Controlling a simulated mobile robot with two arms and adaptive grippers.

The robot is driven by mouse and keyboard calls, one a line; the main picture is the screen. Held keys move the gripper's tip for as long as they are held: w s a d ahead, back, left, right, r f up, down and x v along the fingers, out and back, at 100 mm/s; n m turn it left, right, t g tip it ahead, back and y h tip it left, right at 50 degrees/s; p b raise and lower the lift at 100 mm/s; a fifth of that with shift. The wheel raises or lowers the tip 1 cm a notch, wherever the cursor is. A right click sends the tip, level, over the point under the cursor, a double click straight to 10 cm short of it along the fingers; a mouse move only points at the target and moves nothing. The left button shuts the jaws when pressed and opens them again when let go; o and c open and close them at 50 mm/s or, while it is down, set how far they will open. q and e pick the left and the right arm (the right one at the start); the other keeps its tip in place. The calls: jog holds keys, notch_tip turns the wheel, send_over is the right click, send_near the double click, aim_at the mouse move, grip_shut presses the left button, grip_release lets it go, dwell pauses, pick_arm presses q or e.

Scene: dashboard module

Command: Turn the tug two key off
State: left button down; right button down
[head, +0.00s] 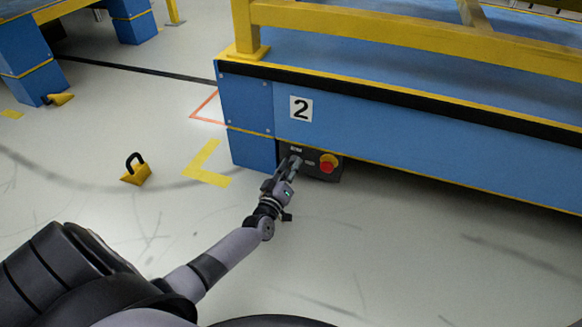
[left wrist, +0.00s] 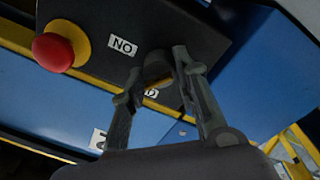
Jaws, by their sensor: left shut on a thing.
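Tug two is the blue vehicle body (head: 400,125) marked with a white number 2 plate (head: 301,108). A dark control panel (head: 325,175) sits low on its side; it also shows in the left wrist view (left wrist: 105,20). My left gripper (head: 292,164) is at the left part of this panel. In the left wrist view its fingers (left wrist: 158,66) are shut on the key (left wrist: 157,72), a small dark and brownish piece at the panel face. A label (left wrist: 123,46) reading ON upside down is beside it. A second label is partly hidden by the fingers. My right gripper is not in view.
A red stop button (head: 328,163) on a yellow collar is right of my left gripper, close by on the panel. A yellow block with a black handle (head: 136,170) stands on the floor at left. Yellow rails (head: 400,40) run above the tug. Floor in front is clear.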

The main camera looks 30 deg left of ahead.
pick_arm(q)
jog(key=n, duration=0.7)
jog(key=shift+f, duration=0.15)
jog(key=shift+n+y, duration=0.3)
jog(key=c, duration=1.2)
grip_release()
jog(key=shift+c, duration=0.2)
